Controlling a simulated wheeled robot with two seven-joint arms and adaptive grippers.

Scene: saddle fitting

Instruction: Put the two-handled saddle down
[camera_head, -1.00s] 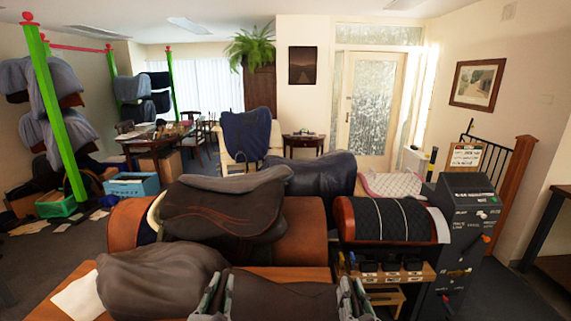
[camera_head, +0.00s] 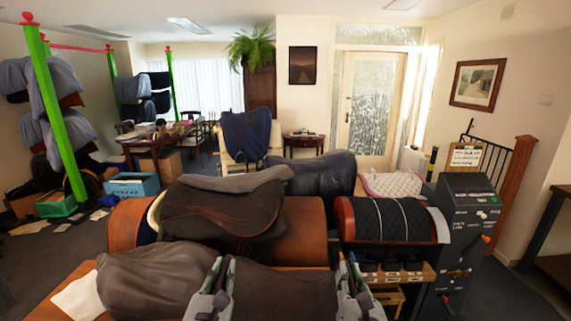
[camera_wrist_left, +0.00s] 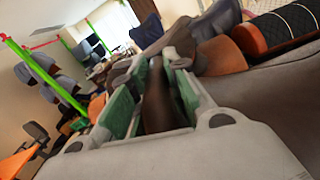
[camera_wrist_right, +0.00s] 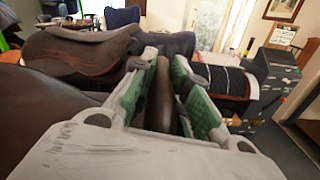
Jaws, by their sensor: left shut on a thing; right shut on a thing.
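The two-handled saddle (camera_head: 285,293) is a dark brown piece at the bottom middle of the head view, held between my two grippers. My left gripper (camera_head: 222,280) is shut on its left side and my right gripper (camera_head: 350,280) on its right side. In the left wrist view a dark brown handle (camera_wrist_left: 157,105) sits between the green-padded fingers. In the right wrist view a similar handle (camera_wrist_right: 160,105) sits between the fingers. The saddle's lower part is out of frame, so I cannot tell what is under it.
A grey-brown rounded form (camera_head: 150,280) sits left of the held saddle on a wooden table (camera_head: 70,275) with white paper (camera_head: 78,300). Behind are a dark saddle (camera_head: 215,215) on a brown barrel stand (camera_head: 305,225), and a black quilted pad (camera_head: 390,220) beside a dark cabinet (camera_head: 468,225).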

